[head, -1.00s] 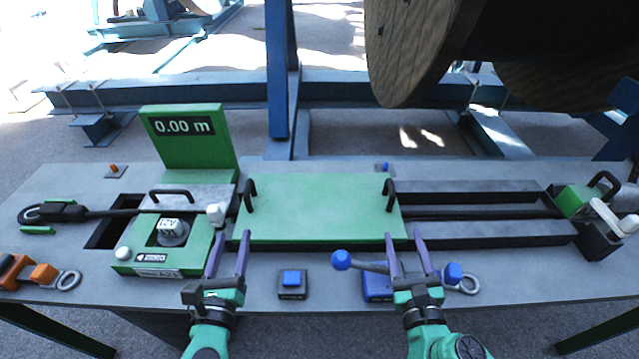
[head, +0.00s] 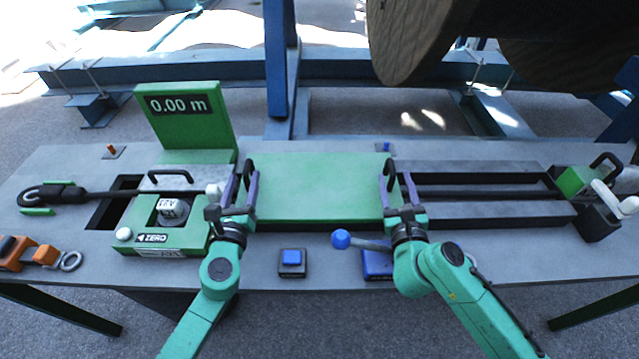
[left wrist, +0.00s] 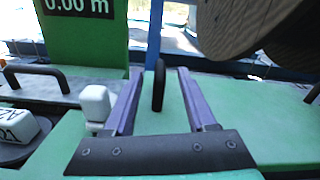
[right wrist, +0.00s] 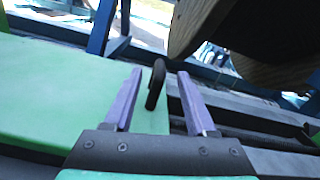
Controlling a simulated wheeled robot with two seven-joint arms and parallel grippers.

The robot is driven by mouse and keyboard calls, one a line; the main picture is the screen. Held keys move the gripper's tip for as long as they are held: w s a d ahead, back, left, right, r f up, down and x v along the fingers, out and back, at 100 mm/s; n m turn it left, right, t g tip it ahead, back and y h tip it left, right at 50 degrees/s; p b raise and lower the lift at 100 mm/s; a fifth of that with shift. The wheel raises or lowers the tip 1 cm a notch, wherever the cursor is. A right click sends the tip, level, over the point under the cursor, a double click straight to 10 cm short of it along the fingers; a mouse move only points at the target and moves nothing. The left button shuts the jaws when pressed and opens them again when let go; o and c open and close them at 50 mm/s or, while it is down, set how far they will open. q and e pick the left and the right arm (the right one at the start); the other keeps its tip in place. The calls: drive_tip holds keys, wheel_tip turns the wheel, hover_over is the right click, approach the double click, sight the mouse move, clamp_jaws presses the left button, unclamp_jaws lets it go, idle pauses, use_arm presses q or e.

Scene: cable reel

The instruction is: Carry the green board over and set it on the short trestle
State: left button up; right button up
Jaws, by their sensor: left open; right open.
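The green board (head: 320,190) lies flat on the table, with a black upright handle at each end. My left gripper (head: 241,177) is open with its fingers on either side of the left handle (left wrist: 158,85). My right gripper (head: 398,178) is open with its fingers on either side of the right handle (right wrist: 156,86). Both wrist views show gaps between handle and fingers, so neither handle is gripped. I cannot pick out a short trestle for certain in these views.
A blue-knobbed lever (head: 341,239) and blue button (head: 292,257) are in front. A large wooden reel (head: 420,40) hangs behind.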

sight(246, 172)
use_arm(q)
drive_tip(key=w, duration=0.5)
drive_tip(key=shift+w, duration=0.15)
use_arm(e)
drive_tip(key=w, duration=0.5)
drive_tip(key=shift+w+f, duration=0.1)
drive_tip(key=shift+w, duration=0.05)
use_arm(q)
drive_tip(key=shift+c, duration=1.2)
use_arm(e)
drive_tip(key=shift+c, duration=1.2)
use_arm(q)
clamp_jaws()
use_arm(e)
clamp_jaws()
use_arm(q)
drive_tip(key=shift+f, duration=0.1)
